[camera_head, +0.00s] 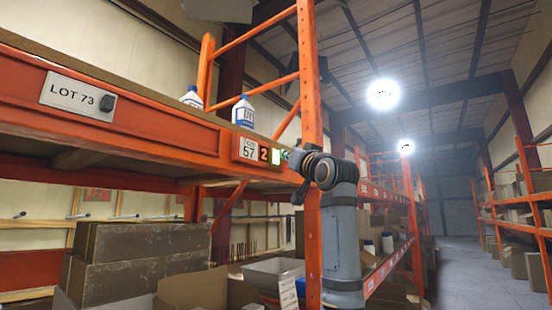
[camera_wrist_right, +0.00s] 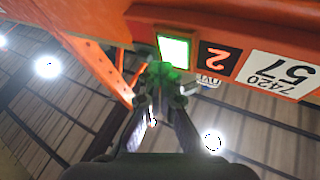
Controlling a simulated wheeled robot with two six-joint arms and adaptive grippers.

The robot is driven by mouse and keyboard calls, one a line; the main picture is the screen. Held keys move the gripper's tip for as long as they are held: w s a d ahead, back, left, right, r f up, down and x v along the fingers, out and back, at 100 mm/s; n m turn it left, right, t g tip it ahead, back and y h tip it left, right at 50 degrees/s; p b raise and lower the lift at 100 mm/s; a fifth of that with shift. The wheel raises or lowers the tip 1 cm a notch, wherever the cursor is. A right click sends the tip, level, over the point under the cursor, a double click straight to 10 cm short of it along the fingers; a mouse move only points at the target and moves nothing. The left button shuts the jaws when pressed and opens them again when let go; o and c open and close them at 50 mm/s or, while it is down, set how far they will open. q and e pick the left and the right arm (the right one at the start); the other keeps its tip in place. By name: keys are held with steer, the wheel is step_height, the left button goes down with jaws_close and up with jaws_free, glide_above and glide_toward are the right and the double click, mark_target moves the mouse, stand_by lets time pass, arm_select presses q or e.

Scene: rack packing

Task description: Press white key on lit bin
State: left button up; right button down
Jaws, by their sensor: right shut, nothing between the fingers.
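The white key (camera_head: 276,157) glows with a green edge on the orange front beam of the rack. It also shows in the right wrist view (camera_wrist_right: 174,51). Beside it are a lit orange digit 2 (camera_wrist_right: 215,60) and a white label reading 57 (camera_wrist_right: 275,75). My right gripper (camera_head: 286,157) is shut and empty, its tips just right of the key in the head view. In the wrist view its fingertips (camera_wrist_right: 160,84) are close to the key's edge, lit green. I cannot tell whether they touch it. My left gripper is not in view.
A LOT 73 plate (camera_head: 78,96) with a dark block is on the beam at left. White-and-blue bottles (camera_head: 244,112) stand on the shelf above. An orange upright (camera_head: 311,90) rises close behind my right wrist. Cardboard boxes (camera_head: 140,240) sit below. The aisle at right is open.

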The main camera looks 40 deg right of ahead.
steer(key=shift+w+r, duration=0.1)
steer(key=shift+w, duration=0.05)
steer(key=shift+w+a, duration=0.1)
steer(key=shift+w, duration=0.15)
steer(key=shift+w+a+p, duration=0.15)
steer(key=shift+w+p, duration=0.25)
steer(key=shift+p, duration=0.1)
stand_by(0.8)
steer(key=shift+s, duration=0.15)
steer(key=shift+s+f+b, duration=0.2)
steer(key=shift+s+b, duration=0.15)
steer(key=shift+s+d+r, duration=0.1)
steer(key=shift+s+d, duration=0.15)
steer(key=shift+s, duration=0.1)
